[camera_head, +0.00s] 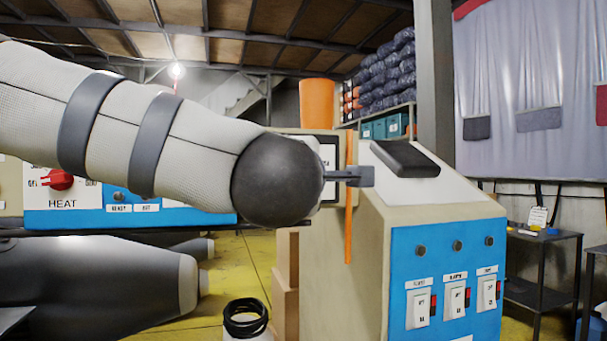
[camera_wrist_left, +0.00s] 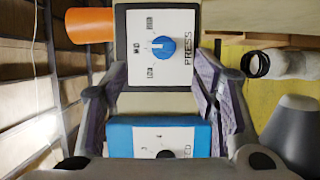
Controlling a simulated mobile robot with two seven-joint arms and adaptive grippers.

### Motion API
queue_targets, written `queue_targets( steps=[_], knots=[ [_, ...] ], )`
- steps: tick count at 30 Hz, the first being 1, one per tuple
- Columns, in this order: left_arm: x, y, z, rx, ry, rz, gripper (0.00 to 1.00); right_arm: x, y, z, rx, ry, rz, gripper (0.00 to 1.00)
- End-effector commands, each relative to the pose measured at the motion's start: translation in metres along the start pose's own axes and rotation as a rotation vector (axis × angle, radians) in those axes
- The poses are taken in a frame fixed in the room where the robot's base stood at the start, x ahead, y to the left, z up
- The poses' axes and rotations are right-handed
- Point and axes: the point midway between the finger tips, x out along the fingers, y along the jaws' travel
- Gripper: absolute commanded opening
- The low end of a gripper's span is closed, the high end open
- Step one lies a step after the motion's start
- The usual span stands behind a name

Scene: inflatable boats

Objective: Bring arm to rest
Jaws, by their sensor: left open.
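My left arm (camera_head: 190,150), in a pale sleeve with grey bands, reaches in from the left in the head view and ends there in a dark rounded part. It hides much of what lies behind it. My left gripper (camera_wrist_left: 158,72) shows in the left wrist view, its two fingers spread apart with nothing between them. Beyond the fingers is a white panel with a blue PRESS knob (camera_wrist_left: 164,46). A blue-framed panel with a dark knob (camera_wrist_left: 165,154) lies lower, partly covered by the gripper. I do not see my right gripper.
A machine with a blue switch panel (camera_head: 447,275) stands right of my arm. An orange bucket (camera_head: 317,103) is behind it. The HEAT panel (camera_head: 62,205) is at left, above a large dark grey boat tube (camera_head: 90,275). Black rings (camera_head: 246,318) sit low. A dark shelf (camera_head: 540,280) stands right.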

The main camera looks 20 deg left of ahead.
Motion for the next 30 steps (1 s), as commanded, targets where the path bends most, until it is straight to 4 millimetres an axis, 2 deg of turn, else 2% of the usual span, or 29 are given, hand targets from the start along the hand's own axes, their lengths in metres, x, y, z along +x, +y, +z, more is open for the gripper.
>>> queue_targets(
  steps=[3,6,18,20,23,26,27,29,30],
  knots=[
    [-0.019,-0.001,0.0,-0.001,0.0,-0.002,0.54,0.0,0.0,0.0,0.0,-0.001,0.0,0.4],
    [-0.027,-0.001,-0.001,0.0,0.001,-0.002,0.54,0.0,0.0,0.0,0.0,-0.001,0.0,0.4],
    [-0.028,-0.001,0.0,0.001,0.001,-0.003,0.54,0.0,0.0,0.0,0.0,-0.001,0.0,0.4],
    [-0.025,-0.009,0.001,0.018,-0.002,-0.013,0.54,0.0,0.0,0.0,0.0,-0.001,0.0,0.4],
    [-0.008,-0.061,0.007,0.132,-0.027,-0.08,0.54,0.0,0.0,0.0,0.0,-0.001,0.0,0.4],
    [0.007,-0.156,0.013,0.331,-0.098,-0.202,0.54,0.001,0.0,0.001,0.0,-0.002,0.0,0.4],
    [0.008,-0.197,0.013,0.413,-0.138,-0.255,0.54,0.001,0.0,0.001,0.0,-0.002,0.0,0.4],
    [0.003,-0.257,0.012,0.531,-0.205,-0.335,0.54,0.001,0.0,0.001,0.0,-0.002,0.0,0.4],
    [-0.005,-0.296,0.01,0.605,-0.255,-0.389,0.54,0.001,0.0,0.001,0.0,-0.002,0.0,0.4]
  ],
)
